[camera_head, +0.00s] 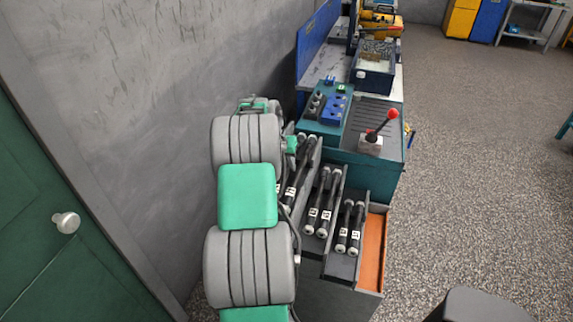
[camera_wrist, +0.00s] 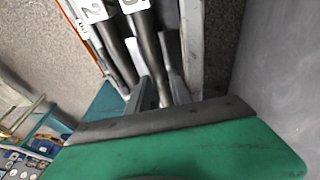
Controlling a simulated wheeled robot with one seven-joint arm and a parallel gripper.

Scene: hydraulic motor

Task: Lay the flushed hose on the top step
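Black hoses with white labels lie on a stepped rack (camera_head: 329,225). A labelled hose (camera_head: 299,172) lies along the upper step beside my arm. Further pairs lie on the middle step (camera_head: 319,200) and the lower step (camera_head: 350,228). My gripper (camera_wrist: 157,72) is at the far end of the upper hoses; my arm partly hides it in the head view. In the wrist view its two grey fingers stand on either side of a dark labelled hose (camera_wrist: 146,40) and appear closed on it. Another hose labelled 2 (camera_wrist: 108,38) lies just left. Which hose is flushed cannot be told.
A teal bench (camera_head: 388,165) with a red-knobbed lever (camera_head: 383,125) and a blue valve block (camera_head: 335,108) stands beyond the rack. An orange strip (camera_head: 371,252) edges the rack's right side. A grey wall is close on the left; open floor lies right.

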